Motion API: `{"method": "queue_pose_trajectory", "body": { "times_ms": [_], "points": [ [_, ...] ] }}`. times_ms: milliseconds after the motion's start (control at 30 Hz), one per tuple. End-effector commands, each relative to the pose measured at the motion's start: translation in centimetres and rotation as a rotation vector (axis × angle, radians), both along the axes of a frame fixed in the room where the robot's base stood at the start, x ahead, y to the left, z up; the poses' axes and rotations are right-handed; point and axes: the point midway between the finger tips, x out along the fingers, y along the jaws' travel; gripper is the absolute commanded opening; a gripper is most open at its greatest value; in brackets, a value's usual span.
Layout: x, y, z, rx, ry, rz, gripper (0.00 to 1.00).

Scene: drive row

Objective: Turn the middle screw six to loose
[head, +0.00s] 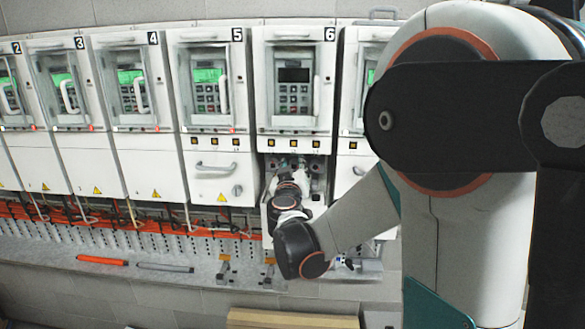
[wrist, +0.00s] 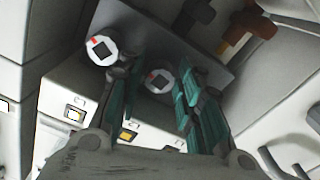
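Drive six (head: 294,87) has its lower front open, and its screen is dark. My gripper (head: 291,168) reaches into that opening; its fingertips are too small to read in the head view. In the wrist view two round white screw heads with dark square centres and a red mark show on a grey panel. One screw (wrist: 160,80) lies between the two teal fingers of my gripper (wrist: 157,76), which stand apart. I cannot tell whether they touch it. The other screw (wrist: 101,49) is outside the left finger. Anything behind the right finger is hidden.
Neighbouring drive five (head: 208,85) has a lit green screen and a closed lower cover with a handle (head: 215,167). Brown and dark terminals (wrist: 247,27) sit beside the screws. An orange tool (head: 102,260) and a grey tool (head: 165,267) lie on the ledge below.

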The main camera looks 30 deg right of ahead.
Motion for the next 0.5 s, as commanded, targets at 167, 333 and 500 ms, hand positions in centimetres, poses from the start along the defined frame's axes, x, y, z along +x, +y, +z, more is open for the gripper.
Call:
{"method": "queue_pose_trajectory", "body": {
  "times_ms": [167, 333, 500],
  "points": [
    [-0.02, 0.02, 0.0, 0.0, 0.0, 0.0, 0.13],
    [-0.03, 0.03, 0.0, 0.0, 0.0, 0.0, 0.04],
    [-0.03, 0.04, -0.04, -0.015, 0.01, 0.0, 0.04]
  ]
}}
